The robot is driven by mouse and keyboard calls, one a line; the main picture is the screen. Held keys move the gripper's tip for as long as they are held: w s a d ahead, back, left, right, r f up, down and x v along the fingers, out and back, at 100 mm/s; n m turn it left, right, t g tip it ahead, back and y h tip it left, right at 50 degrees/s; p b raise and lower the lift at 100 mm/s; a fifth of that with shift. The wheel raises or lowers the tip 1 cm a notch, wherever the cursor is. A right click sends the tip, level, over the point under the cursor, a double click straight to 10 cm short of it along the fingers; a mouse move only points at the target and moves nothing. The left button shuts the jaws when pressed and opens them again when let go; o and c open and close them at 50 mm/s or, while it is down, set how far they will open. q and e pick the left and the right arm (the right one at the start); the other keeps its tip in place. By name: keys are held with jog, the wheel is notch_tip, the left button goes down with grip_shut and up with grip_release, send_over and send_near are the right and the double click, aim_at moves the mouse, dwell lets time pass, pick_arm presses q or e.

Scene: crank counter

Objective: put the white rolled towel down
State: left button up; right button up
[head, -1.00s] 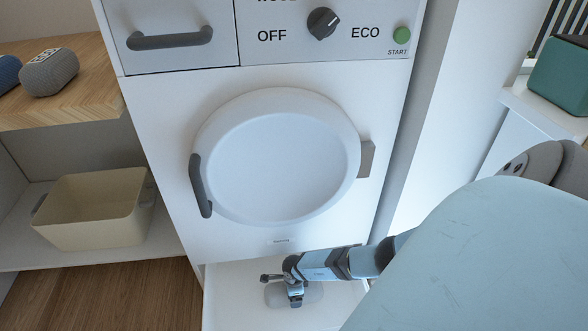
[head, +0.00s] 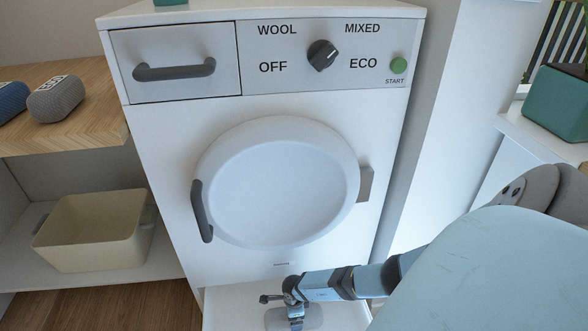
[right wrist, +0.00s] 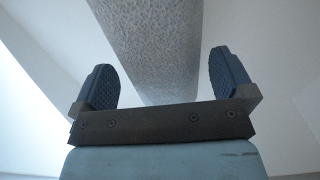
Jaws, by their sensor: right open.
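The white rolled towel (right wrist: 155,45) shows in the right wrist view as a pale speckled roll beyond and between the fingers. In the head view it is a pale grey shape (head: 313,317) low in the picture, lying on the white surface at the foot of the washing machine, partly hidden by my gripper. My right gripper (head: 296,322) is just over it, pointing down. In the right wrist view the fingers (right wrist: 165,82) are wide apart, with gaps between them and the roll. My left gripper is not in view.
The white washing machine (head: 160,225) has its round door (head: 280,190) shut, with a dark handle. The white surface (head: 235,310) below has free room around the towel. A beige basket (head: 95,235) stands on the lower left shelf. Two speakers (head: 54,99) sit on the wooden shelf.

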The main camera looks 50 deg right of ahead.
notch_tip(320, 180, up, 8)
jog(key=p, duration=0.3)
jog(key=shift+f+p, duration=0.15)
jog(key=shift+p, duration=0.2)
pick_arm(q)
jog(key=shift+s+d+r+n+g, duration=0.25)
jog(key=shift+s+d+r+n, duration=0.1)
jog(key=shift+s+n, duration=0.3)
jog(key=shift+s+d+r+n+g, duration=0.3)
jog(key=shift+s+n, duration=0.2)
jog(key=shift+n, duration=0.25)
pick_arm(e)
jog(key=shift+r, duration=0.65)
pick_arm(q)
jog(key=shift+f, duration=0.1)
pick_arm(e)
jog(key=shift+a, duration=0.1)
